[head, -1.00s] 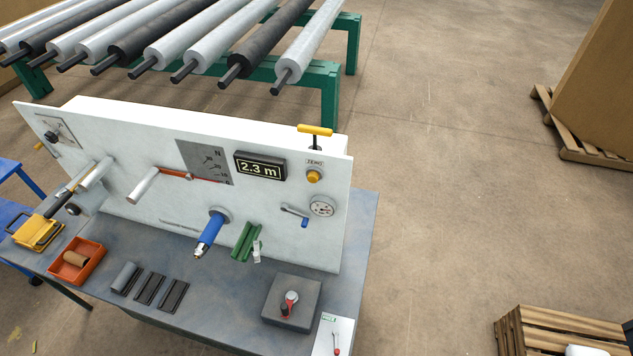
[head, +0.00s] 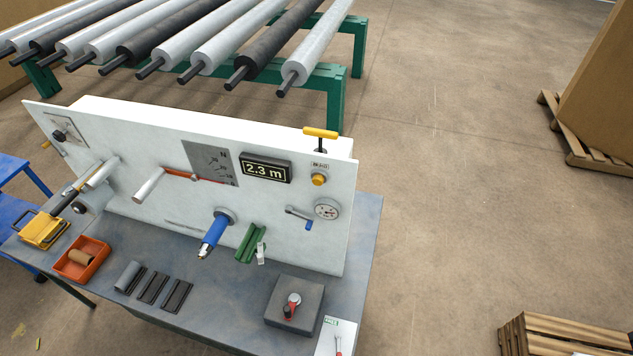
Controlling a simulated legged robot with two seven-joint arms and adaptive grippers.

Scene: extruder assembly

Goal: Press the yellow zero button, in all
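The yellow zero button (head: 318,180) is a small round knob at the upper right of the white upright panel (head: 130,180), under a small label. To its left, a black display (head: 265,169) reads 2.3 m. A yellow T-handle (head: 320,133) stands above the button at the panel's top edge. Nothing covers the button. Neither of my grippers shows in the head view.
A blue-handled nozzle (head: 215,232) juts from the panel. Rollers lie on a green rack (head: 335,105) behind.

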